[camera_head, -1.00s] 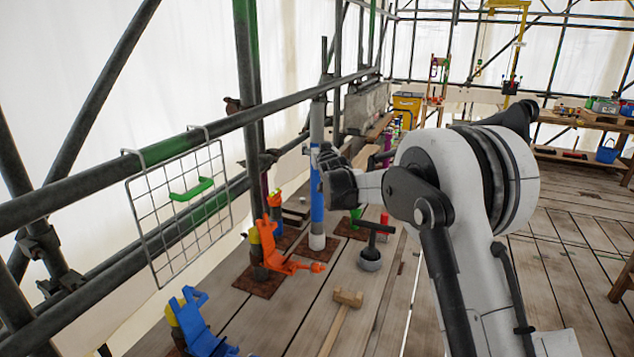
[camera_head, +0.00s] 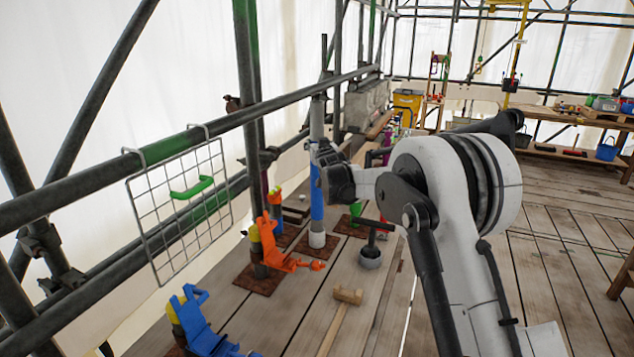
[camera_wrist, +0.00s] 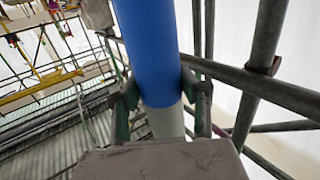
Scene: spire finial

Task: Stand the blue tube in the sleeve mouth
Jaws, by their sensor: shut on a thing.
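The blue tube (camera_head: 316,206) stands upright in the head view, beside the scaffold rail. In the wrist view the blue tube (camera_wrist: 155,50) runs between my fingers (camera_wrist: 160,100), with a pale grey section (camera_wrist: 166,122) nearer the palm.
An orange clamp (camera_head: 275,248) and a blue clamp (camera_head: 200,325) stand in front. A T-handled tool (camera_head: 371,245) and a mallet (camera_head: 345,300) are close to the right on the planks. Scaffold poles crowd the left.

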